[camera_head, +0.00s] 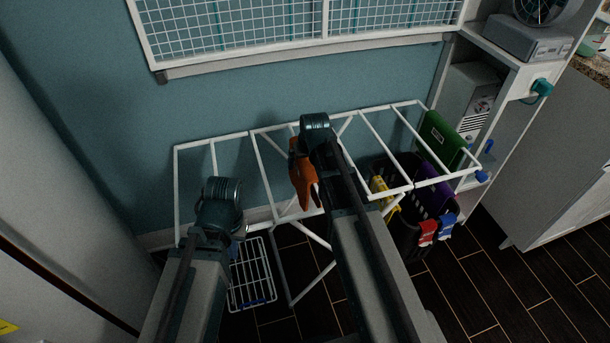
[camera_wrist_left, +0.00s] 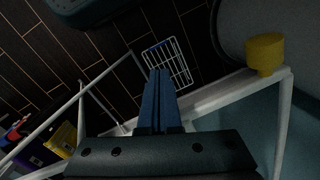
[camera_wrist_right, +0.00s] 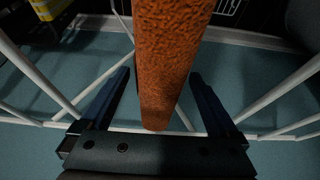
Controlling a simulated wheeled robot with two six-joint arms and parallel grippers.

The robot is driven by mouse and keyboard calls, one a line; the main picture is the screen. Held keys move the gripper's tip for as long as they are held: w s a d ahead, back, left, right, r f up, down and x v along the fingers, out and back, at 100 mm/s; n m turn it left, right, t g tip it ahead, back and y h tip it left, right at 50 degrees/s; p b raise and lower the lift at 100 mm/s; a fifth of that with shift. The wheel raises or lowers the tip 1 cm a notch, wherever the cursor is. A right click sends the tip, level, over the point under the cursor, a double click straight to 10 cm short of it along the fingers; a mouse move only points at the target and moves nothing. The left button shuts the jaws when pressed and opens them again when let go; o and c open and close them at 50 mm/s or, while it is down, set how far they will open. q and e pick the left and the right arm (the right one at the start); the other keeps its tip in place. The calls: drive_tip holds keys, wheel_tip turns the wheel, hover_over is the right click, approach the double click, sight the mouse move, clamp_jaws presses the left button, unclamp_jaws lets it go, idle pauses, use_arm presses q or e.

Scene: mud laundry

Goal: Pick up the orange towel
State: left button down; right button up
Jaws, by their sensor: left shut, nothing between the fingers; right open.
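The orange towel (camera_head: 303,182) hangs on the white drying rack (camera_head: 210,142), partly hidden by my right arm. In the right wrist view the towel (camera_wrist_right: 166,50) is a long, rough-textured orange strip. My right gripper (camera_wrist_right: 159,76) is open, with one finger on each side of the towel's lower part in that view. I cannot tell whether either finger touches it. My left gripper (camera_wrist_left: 158,76) is shut and empty, over the left end of the rack. Its fingers are hard to make out in the head view.
A dark basket (camera_head: 408,240) with yellow, purple, red and blue items stands below. A white wire basket (camera_head: 252,276) is on the floor at left. A blue wall (camera_head: 110,100) stands behind the rack.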

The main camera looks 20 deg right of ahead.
drive_tip(key=shift+f, duration=0.25)
idle(0.3)
clamp_jaws()
idle(0.4)
